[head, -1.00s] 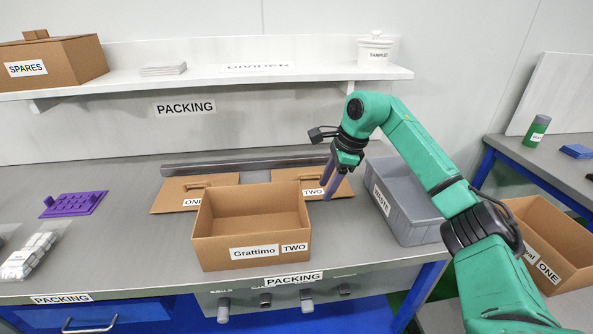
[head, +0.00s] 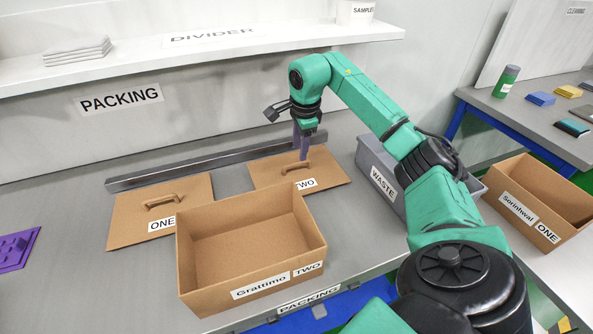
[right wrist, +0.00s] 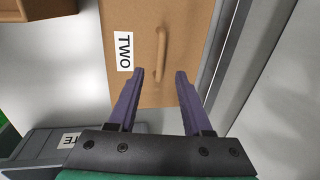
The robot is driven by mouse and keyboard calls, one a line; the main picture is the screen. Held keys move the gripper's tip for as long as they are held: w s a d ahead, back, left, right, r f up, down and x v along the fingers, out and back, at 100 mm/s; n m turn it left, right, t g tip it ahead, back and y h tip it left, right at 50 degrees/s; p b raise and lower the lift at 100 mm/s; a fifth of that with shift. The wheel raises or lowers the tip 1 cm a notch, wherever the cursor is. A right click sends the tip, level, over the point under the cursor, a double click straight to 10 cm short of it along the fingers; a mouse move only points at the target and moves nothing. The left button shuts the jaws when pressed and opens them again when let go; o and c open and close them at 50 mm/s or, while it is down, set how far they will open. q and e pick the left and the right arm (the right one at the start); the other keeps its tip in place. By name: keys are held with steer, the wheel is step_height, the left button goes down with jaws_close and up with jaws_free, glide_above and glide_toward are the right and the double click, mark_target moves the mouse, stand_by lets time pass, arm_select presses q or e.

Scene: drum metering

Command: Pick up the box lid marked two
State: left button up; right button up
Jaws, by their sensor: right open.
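The box lid marked TWO (head: 268,168) lies flat on the packing table, behind the open box marked TWO (head: 250,247). It is a brown board with a raised handle (head: 296,166) and a white TWO label. In the right wrist view the lid (right wrist: 185,20) shows its handle (right wrist: 161,50) ahead of the fingers, lying between their lines. My right gripper (head: 304,157) is above the lid by the handle, open and empty; its purple fingers also show in the right wrist view (right wrist: 160,75). My left gripper is not in view.
The lid marked ONE (head: 190,195) lies to the left. A grey rail (head: 150,178) runs behind the lids. The grey WASTE bin (head: 376,178) stands close on the right. A shelf (head: 200,60) overhangs the back. The box marked ONE (head: 515,205) is farther right.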

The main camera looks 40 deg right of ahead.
mark_target(298, 162)
steer(key=f, duration=0.1)
steer(key=f+p, duration=0.1)
steer(key=f, duration=0.1)
steer(key=w+f, duration=0.1)
steer(key=f, duration=0.1)
steer(key=shift+d+f+p, duration=0.2)
steer(key=shift+p, duration=0.1)
steer(key=shift+f, duration=0.25)
steer(key=shift+w+f, duration=0.1)
steer(key=shift+c, duration=0.3)
jaws_close()
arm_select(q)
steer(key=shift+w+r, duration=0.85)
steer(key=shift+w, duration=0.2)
